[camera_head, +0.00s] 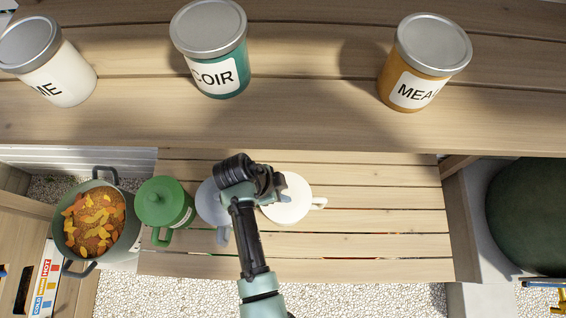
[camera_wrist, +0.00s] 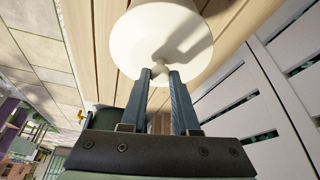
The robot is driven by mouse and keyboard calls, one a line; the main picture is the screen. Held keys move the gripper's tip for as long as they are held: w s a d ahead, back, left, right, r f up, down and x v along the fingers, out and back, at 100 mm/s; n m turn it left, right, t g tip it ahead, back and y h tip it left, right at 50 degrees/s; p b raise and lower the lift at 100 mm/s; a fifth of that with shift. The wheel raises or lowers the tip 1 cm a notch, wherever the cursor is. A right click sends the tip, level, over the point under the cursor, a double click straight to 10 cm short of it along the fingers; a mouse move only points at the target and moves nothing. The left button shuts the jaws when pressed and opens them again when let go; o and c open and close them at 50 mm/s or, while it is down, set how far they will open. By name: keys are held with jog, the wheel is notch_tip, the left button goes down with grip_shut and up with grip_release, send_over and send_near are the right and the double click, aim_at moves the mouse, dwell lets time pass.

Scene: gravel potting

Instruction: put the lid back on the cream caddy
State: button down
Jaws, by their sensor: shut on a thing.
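The cream caddy (camera_head: 288,205) stands on the slatted bench, its handle pointing right, with my gripper (camera_head: 272,186) over its left part. In the wrist view my gripper (camera_wrist: 160,76) is shut on the small knob of the cream lid (camera_wrist: 150,40). The lid is round and pale, and it lies over the caddy's top. I cannot tell whether its rim is fully seated or a little above, since the lid hides the caddy's opening and my gripper covers part of it.
A blue-grey caddy (camera_head: 211,205) stands close on the left, partly behind my arm, and a green lidded caddy (camera_head: 164,203) beyond it. A pot of orange leaves (camera_head: 95,222) is at far left. White, teal (camera_head: 215,75) and orange (camera_head: 405,85) canisters stand on the upper shelf. The bench's right part is clear.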

dwell(0.3)
jog(key=shift+c, duration=0.5)
grip_release()
jog(key=shift+r+p, duration=3.3)
jog(key=shift+r, duration=0.2)
grip_shut()
jog(key=shift+f, duration=0.2)
